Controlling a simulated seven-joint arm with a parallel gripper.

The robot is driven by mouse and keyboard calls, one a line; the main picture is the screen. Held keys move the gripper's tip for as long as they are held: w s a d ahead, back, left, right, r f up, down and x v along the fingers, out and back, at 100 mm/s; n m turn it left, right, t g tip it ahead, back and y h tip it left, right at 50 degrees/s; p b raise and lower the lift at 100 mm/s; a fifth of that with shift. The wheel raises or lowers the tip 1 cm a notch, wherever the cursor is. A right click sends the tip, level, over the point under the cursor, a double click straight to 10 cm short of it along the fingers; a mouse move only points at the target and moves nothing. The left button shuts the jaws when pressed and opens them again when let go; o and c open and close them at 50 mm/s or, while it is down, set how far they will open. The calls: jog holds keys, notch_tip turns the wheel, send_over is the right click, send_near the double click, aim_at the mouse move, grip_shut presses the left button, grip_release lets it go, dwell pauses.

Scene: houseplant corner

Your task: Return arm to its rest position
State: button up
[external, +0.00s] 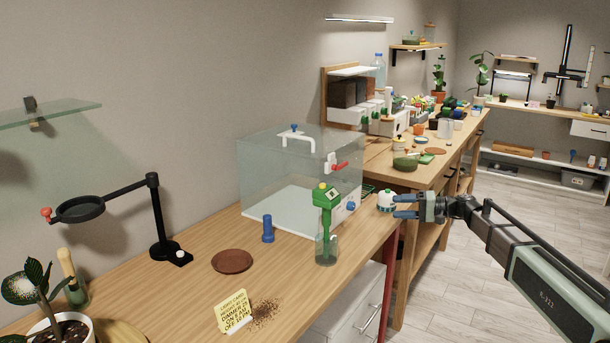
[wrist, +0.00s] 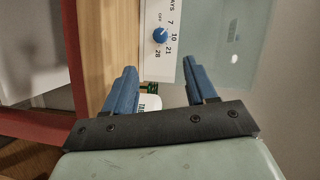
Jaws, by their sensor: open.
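My gripper (external: 396,206) is at the right in the external view, over the front edge of the wooden bench. Its two blue fingers are open and point left. In the wrist view the fingers (wrist: 160,68) are spread apart, with nothing clasped between their tips. A small white jar with a green band (external: 387,201) is by the fingertips in the external view. In the wrist view a white labelled item (wrist: 151,102) shows behind the left finger, partly hidden. I cannot tell whether a finger touches it.
A clear box (external: 290,180) stands on the wooden bench (external: 180,290). Its white panel has a blue dial (wrist: 160,35), also seen externally (external: 350,207). A green-handled tool (external: 326,205) stands in a clear holder near the bench edge. Open floor (external: 450,290) lies below my arm.

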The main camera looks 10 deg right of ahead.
jog(key=s+f+g+h, duration=0.2)
jog(key=s+f, duration=0.6)
jog(key=f, duration=0.3)
jog(key=s+a+f+g+h, duration=0.1)
jog(key=s+f+g+h, duration=0.2)
jog(key=s+f, duration=0.65)
jog(key=s+f+g+h, duration=0.2)
jog(key=s+f, duration=0.4)
jog(key=f, duration=0.7)
jog(key=s+d+f+g+h, duration=0.2)
jog(key=s+f, duration=0.3)
jog(key=s, duration=0.6)
jog(key=s+d+f+n+g+h, duration=0.1)
jog(key=s+d+f+g+h, duration=0.1)
jog(key=s, duration=0.9)
jog(key=s+d+f+n+g+h, duration=0.1)
jog(key=s+d+f+h, duration=0.3)
jog(key=s+f, duration=0.4)
jog(key=s+d+g, duration=0.1)
jog(key=s, duration=0.2)
jog(key=shift+f+g, duration=0.3)
jog(key=shift+f, duration=0.1)
jog(key=shift+c, duration=0.4)
